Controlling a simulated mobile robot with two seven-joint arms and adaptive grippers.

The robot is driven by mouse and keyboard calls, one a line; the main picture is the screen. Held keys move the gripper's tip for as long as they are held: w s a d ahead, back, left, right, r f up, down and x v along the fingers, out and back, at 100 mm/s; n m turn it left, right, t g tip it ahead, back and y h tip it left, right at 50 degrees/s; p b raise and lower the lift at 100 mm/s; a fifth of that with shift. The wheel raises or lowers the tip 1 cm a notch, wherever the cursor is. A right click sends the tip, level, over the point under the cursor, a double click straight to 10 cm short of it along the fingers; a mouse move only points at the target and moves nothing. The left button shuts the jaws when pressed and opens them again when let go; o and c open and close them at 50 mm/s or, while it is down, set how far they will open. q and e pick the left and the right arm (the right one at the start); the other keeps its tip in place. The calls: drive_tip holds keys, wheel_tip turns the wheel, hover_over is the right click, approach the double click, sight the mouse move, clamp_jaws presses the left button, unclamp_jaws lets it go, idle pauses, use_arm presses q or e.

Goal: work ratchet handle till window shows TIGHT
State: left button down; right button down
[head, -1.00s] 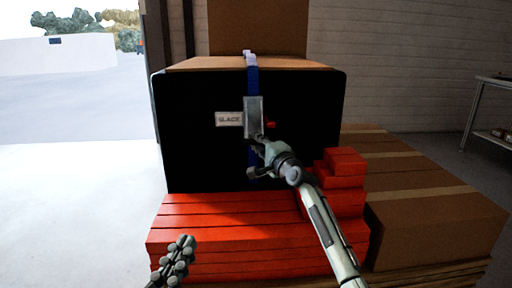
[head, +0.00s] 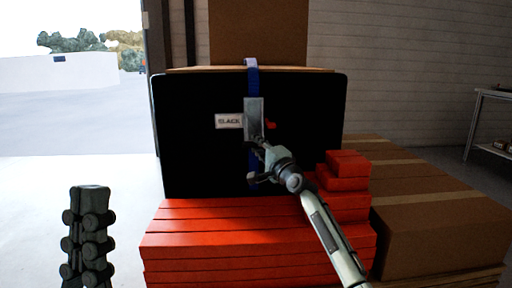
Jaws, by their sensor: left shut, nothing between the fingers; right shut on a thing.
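The ratchet (head: 254,118) is a grey metal body on a blue strap (head: 253,80) that runs down the front of a black panel (head: 200,155). A white window plate (head: 229,121) to its left reads SLACK. A small red part (head: 271,125) shows at its right. My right gripper (head: 256,160) is at the ratchet's lower end, shut on what appears to be its handle, which the fingers mostly hide. My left gripper (head: 90,190) stands upright at the lower left, shut and empty, well apart from the ratchet.
Red stacked boxes (head: 220,240) lie below and in front of the panel, stepping up at the right. Cardboard boxes (head: 430,220) stand to the right, and another box (head: 258,35) rises behind. A metal shelf (head: 490,120) is at the far right. The left side is open floor.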

drive_tip(key=shift+f, duration=0.6)
drive_tip(key=c, duration=1.6)
unclamp_jaws()
drive_tip(key=shift+o, duration=0.8)
drive_tip(key=shift+r, duration=0.25)
drive_tip(key=v, duration=1.2)
